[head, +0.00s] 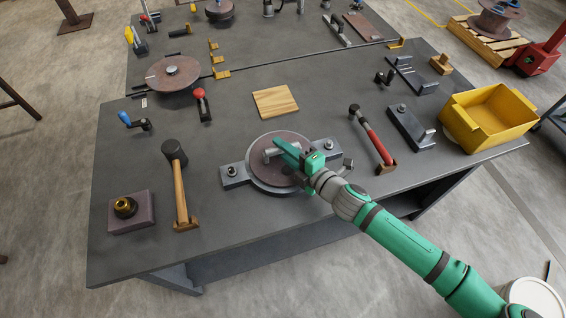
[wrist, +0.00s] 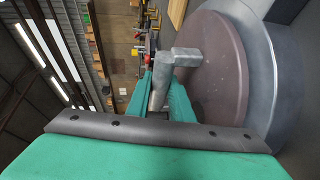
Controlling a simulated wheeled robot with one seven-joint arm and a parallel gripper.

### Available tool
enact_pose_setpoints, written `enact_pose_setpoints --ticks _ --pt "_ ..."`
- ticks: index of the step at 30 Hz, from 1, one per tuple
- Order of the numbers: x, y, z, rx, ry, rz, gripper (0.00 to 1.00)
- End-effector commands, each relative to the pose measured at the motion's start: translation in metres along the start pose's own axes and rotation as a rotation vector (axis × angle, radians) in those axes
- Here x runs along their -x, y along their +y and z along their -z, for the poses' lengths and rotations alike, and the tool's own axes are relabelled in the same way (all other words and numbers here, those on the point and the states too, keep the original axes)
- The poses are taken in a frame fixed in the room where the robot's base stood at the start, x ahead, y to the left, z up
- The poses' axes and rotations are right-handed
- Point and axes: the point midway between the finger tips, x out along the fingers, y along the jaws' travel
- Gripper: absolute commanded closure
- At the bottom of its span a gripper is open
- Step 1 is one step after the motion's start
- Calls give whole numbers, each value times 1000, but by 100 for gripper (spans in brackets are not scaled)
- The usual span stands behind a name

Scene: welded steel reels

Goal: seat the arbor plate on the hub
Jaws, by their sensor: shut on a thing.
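The arbor plate, a reddish-brown disc (head: 261,173) with a grey bar handle (head: 270,154), lies over the round grey hub fixture (head: 233,174) at the table's front middle. My gripper (head: 290,152) is shut on the handle, reaching in from the right. In the wrist view, my green fingers (wrist: 158,95) flank the grey handle (wrist: 186,57), and the disc (wrist: 222,85) overlaps the larger grey round base (wrist: 273,70). The disc hides the hub's centre. I cannot tell whether a small gap remains between disc and base.
A red-handled hammer (head: 372,138) lies right, before a grey bracket (head: 410,127) and yellow bin (head: 490,118). A wooden board (head: 275,101) lies behind. Bare tabletop surrounds the fixture.

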Motion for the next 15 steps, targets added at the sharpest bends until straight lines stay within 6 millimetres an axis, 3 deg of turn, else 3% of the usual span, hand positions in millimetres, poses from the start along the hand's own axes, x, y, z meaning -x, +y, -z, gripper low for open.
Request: enact_pose_setpoints --ticks 15 --pt "0 -1 0 2 1 -7 100"
